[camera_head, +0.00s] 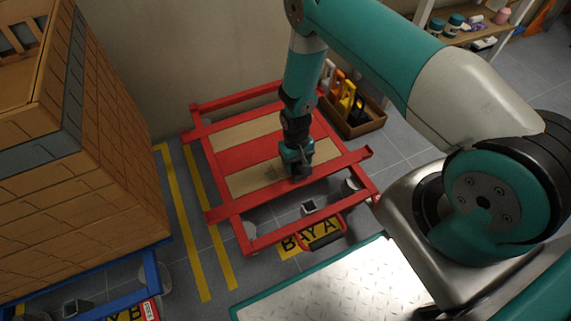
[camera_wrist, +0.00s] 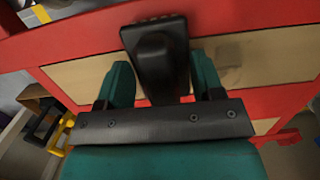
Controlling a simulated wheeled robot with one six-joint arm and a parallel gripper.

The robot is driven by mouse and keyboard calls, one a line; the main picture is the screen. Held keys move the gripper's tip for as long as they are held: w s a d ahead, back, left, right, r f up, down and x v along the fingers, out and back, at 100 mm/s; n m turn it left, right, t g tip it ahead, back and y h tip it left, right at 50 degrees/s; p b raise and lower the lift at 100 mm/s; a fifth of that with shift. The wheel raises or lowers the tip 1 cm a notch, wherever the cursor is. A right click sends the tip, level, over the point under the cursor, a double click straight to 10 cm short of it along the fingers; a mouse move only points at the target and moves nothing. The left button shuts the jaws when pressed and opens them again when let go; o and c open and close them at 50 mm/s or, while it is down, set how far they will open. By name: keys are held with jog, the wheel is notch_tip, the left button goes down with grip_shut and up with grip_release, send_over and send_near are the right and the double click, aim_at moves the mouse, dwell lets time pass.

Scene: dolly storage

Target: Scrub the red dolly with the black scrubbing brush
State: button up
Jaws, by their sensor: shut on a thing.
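The red dolly (camera_head: 243,158) stands on the floor against the wall, a red frame with pale wooden panels. Its red frame and a pale panel also fill the wrist view (camera_wrist: 200,20). My gripper (camera_head: 297,165) is over the right part of the dolly's deck. In the wrist view my gripper (camera_wrist: 160,85) is shut on the black scrubbing brush (camera_wrist: 158,55), whose bristle edge points toward the dolly. The brush is close to the deck; I cannot tell whether it touches. A faint darker patch (camera_wrist: 230,65) shows on the pale panel beside the brush.
A wooden box (camera_head: 355,122) with yellow and black handled tools stands right behind the dolly. A shelf (camera_head: 470,35) with jars stands at the back right. Yellow-striped floor (camera_head: 212,215) lies between the dollies.

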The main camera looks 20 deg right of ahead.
jog(key=shift+d, duration=0.2)
jog(key=shift+d, duration=1.75)
jog(key=shift+a, duration=0.15)
jog(key=shift+a+p, duration=0.35)
jog(key=shift+a, duration=1.75)
jog(key=shift+a, duration=2.25)
jog(key=shift+a, duration=0.15)
